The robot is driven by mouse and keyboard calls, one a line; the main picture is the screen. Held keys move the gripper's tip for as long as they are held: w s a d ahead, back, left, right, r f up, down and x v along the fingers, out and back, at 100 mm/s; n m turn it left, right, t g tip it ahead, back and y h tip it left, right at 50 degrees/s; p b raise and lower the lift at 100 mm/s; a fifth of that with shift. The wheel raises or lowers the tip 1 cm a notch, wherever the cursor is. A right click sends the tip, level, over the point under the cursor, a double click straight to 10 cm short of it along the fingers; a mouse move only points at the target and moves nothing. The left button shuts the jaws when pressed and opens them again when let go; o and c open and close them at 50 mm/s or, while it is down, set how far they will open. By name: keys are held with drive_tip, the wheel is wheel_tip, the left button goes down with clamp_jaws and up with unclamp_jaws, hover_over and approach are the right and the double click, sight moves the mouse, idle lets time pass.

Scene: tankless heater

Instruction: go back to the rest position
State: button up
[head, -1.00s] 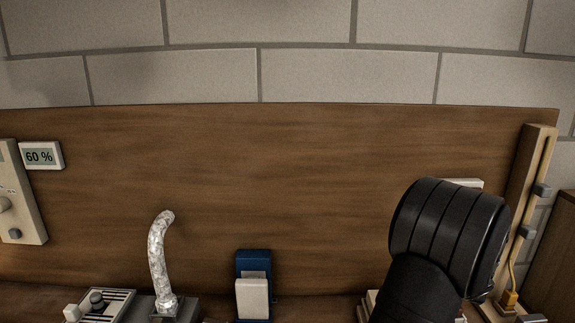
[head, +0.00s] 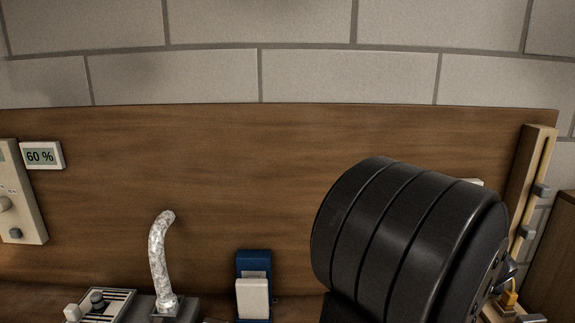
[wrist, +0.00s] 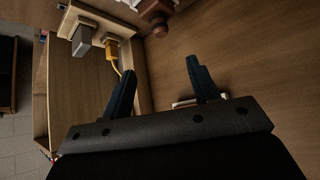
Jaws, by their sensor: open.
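My gripper (wrist: 160,85) shows in the wrist view with its two dark fingers well apart and nothing between them. It is open and empty, over bare brown wood. In the head view my thick black arm link fills the lower right and hides part of the wooden panel (head: 220,190) and what stands behind it. The gripper's fingers cannot be made out in the head view.
A grey block (wrist: 82,40) and a yellow plug (wrist: 112,50) sit near the fingers. In the head view, a slotted wooden rail (head: 530,180) stands at right. A silver curved pipe (head: 158,260), a blue holder (head: 253,265) and a 60 % display (head: 41,156) are at left and centre.

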drive_tip(key=x, duration=1.2)
drive_tip(key=s+x, duration=0.1)
drive_tip(key=x, duration=0.4)
drive_tip(key=shift+w+f, duration=0.3)
drive_tip(key=shift+f, duration=0.4)
drive_tip(key=v, duration=1)
drive_tip(key=shift+r, duration=0.3)
